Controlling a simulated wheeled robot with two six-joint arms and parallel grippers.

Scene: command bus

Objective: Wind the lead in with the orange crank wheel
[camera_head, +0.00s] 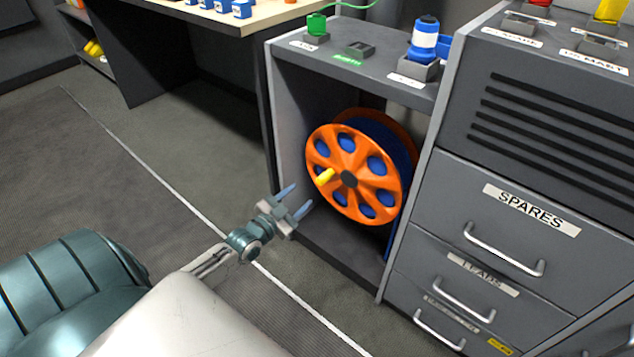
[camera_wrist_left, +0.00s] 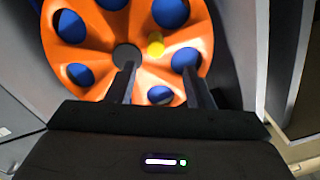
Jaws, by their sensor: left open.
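The orange crank wheel (camera_head: 352,172) stands upright on the front of a reel inside an open grey cabinet bay. My left gripper (camera_head: 294,201) is open and empty, below and left of the wheel, apart from the knob. In the left wrist view the wheel (camera_wrist_left: 92,52) fills the upper part, with the yellow knob (camera_wrist_left: 156,45) ahead, between and beyond the two open fingers (camera_wrist_left: 160,85). My right gripper is out of view.
Grey drawers labelled SPARES (camera_head: 530,210) and LEADS stand right of the bay, with protruding handles (camera_head: 503,250). The bay's side walls flank the wheel. A green plug (camera_head: 316,25) and a blue-and-white connector (camera_head: 424,40) sit on top. Floor at left is clear.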

